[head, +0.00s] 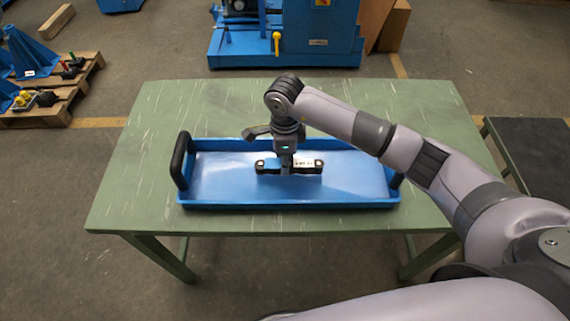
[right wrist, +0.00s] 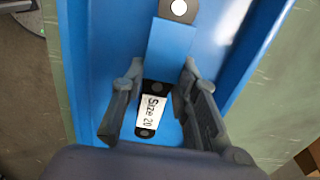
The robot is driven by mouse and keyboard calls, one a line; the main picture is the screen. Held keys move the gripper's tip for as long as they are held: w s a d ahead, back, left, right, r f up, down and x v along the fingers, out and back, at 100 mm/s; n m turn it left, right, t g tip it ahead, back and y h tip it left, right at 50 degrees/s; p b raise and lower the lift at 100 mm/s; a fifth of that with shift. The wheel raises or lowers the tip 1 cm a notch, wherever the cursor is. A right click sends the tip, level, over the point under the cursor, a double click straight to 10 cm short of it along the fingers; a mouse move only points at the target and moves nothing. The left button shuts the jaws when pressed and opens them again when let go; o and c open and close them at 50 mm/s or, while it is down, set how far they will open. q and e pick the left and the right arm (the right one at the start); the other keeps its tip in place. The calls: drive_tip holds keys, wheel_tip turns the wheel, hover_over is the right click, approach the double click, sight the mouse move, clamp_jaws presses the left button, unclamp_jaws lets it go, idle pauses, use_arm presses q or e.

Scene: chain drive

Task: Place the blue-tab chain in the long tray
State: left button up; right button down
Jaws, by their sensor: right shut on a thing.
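The long blue tray (head: 225,203) lies on the green table, with black handles at both ends. My right gripper (head: 286,170) points down over the middle of the tray and is shut on the blue-tab chain (head: 307,167). The chain lies lengthwise along the tray, with dark rounded ends. In the right wrist view the chain (right wrist: 172,55) shows a blue tab and a white label reading "Size 20" between the fingers (right wrist: 158,108). I cannot tell whether it touches the tray floor. My left gripper is not in view.
The green table (head: 140,190) is clear around the tray. A blue machine (head: 285,45) stands behind the table. A wooden pallet (head: 45,105) with blue parts is at the left, and a dark table (head: 535,150) at the right.

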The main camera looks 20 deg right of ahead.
wheel_tip(320, 180, down, 2)
drive_tip(key=shift+f, duration=0.45)
drive_tip(key=c, duration=1.2)
unclamp_jaws()
drive_tip(key=shift+c, duration=0.2)
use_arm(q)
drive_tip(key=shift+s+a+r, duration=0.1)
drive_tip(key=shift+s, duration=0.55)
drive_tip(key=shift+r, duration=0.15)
use_arm(e)
wheel_tip(320, 180, up, 11)
drive_tip(key=b, duration=0.2)
drive_tip(key=shift+b, duration=0.35)
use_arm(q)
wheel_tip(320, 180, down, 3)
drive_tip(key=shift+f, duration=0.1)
use_arm(e)
drive_tip(key=shift+r, duration=0.6)
